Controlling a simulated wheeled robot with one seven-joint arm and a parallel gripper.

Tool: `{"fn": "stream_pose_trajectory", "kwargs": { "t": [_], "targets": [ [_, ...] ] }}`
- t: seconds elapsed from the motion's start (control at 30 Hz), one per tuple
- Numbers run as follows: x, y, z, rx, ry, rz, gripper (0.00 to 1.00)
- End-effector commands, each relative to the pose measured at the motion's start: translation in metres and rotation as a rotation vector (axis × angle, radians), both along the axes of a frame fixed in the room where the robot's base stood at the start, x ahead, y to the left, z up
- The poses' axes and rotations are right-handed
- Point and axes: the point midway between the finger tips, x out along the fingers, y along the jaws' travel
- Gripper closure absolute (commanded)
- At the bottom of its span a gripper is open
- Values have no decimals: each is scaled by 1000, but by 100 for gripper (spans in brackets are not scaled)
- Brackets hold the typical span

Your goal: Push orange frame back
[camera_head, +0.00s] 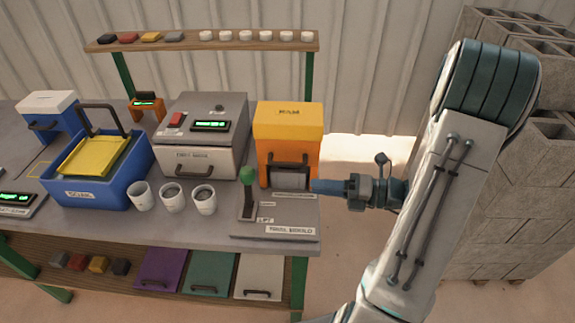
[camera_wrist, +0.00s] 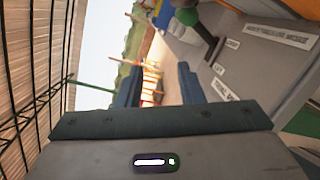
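The orange frame (camera_head: 264,158) stands upright at the right end of the bench in the head view, with a yellow top marked RAM (camera_head: 288,120) and a dark handle on its front. A grey block (camera_head: 290,181) shows in its lower opening. My gripper (camera_head: 318,186) points left, with its blue fingertips close to the frame's lower right side. I cannot tell whether they touch it. In the wrist view my gripper (camera_wrist: 160,85) has its two blue fingers apart, with no held object visible between them. The orange frame is not clearly seen there.
A lever with a green knob (camera_head: 247,174) stands on a grey plate (camera_head: 240,228) in front of the frame. A grey machine (camera_head: 190,160), several white cups (camera_head: 172,198) and a blue tub (camera_head: 98,198) stand to the left. Concrete blocks (camera_head: 520,200) are stacked at right.

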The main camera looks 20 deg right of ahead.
Motion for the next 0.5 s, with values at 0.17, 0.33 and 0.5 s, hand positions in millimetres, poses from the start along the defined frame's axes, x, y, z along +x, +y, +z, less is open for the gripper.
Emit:
{"fn": "stream_pose_trajectory", "kwargs": {
  "t": [0.17, 0.33, 0.5],
  "targets": [
    [13, -39, -18, 215, 126, -185, 66],
    [19, -47, -21, 283, 160, -236, 66],
    [33, -30, -18, 286, 162, -234, 66]
  ]
}}
